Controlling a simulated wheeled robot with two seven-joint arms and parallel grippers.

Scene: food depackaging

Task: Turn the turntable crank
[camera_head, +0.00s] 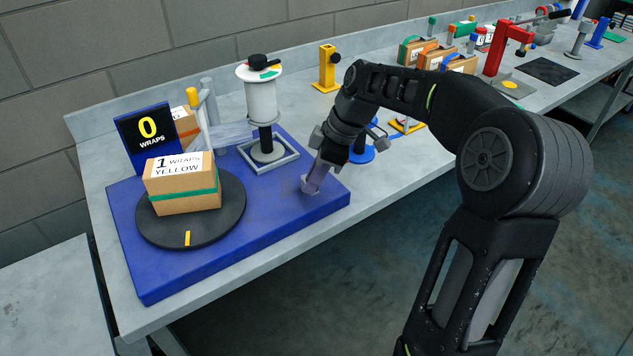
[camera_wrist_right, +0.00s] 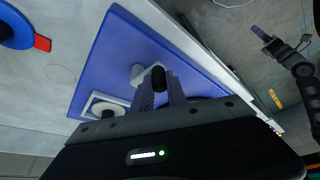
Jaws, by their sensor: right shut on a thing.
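The blue turntable base (camera_head: 240,249) lies on the bench. Its round black turntable (camera_head: 215,232) carries a cardboard box (camera_head: 180,201) with a green band, labelled "1 WRAPS YELLOW". A yellow mark (camera_head: 187,238) shows on the disc's front. A sign (camera_head: 147,129) behind it reads "0 WRAPS". My right gripper (camera_head: 313,181) is down at the base's right end, over the crank's light hub. It is shut on the crank's dark handle, which shows between the fingers in the right wrist view (camera_wrist_right: 157,79). In that view a dark arm, likely my left, shows at the right edge; its jaw state is unclear.
A film roll on a stand (camera_head: 261,103) rises behind the base, left of my right gripper. A yellow post (camera_head: 328,69) and blue round stand (camera_head: 363,154) are nearby. Boxes and a red press (camera_head: 501,50) stand farther right. Bare bench lies along the front edge.

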